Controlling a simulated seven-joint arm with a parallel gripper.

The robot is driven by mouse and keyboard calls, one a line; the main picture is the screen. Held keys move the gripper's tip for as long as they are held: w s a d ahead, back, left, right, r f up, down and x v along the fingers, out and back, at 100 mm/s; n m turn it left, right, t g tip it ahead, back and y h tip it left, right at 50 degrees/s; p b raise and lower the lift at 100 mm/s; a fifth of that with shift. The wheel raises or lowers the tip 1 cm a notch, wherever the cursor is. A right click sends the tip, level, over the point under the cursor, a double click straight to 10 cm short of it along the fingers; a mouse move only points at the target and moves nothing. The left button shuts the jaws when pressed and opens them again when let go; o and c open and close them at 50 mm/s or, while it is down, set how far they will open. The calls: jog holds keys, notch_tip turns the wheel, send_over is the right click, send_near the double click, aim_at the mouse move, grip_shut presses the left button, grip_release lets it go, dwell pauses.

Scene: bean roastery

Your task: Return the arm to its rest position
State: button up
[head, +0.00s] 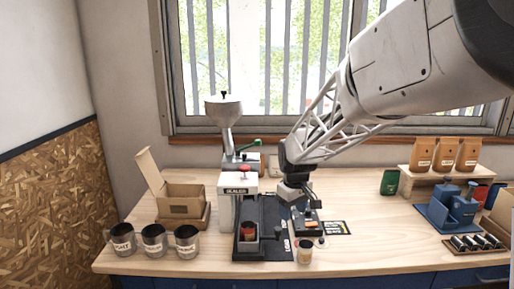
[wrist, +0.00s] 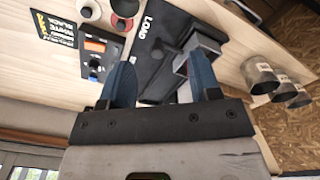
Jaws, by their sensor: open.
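My arm reaches in from the upper right of the head view. My gripper (head: 297,208) is over the middle of the workbench (head: 350,205), just right of the sealer (head: 237,190) and close above or beside a small control box (head: 308,229). In the wrist view my gripper (wrist: 160,78) shows two blue fingers spread apart, with nothing held between them. Beyond the fingers lies the black sealer base (wrist: 160,45) marked LOAD. The control box with its orange display also shows in the wrist view (wrist: 100,50), near one finger. The exact gap between them is unclear.
Three labelled metal cups (head: 154,240) stand at the front left, before an open cardboard box (head: 181,200). A small container (head: 304,252) stands near the front edge. Brown bags (head: 445,154) on a shelf and a blue device (head: 452,207) stand right. A window (head: 270,60) is behind.

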jog(key=s+d+r+m, duration=0.1)
jog(key=s+d+m, duration=0.1)
jog(key=s, duration=0.9)
jog(key=s+d+r+m+t, duration=0.1)
jog(key=s+d+r+m, duration=0.1)
jog(key=s, duration=1)
jog(key=s+d+r+m+t, duration=0.1)
jog(key=s+d+r+m, duration=0.1)
jog(key=s, duration=1)
jog(key=shift+s+d+m, duration=0.2)
jog(key=shift+d+m, duration=0.4)
jog(key=shift+d, duration=0.2)
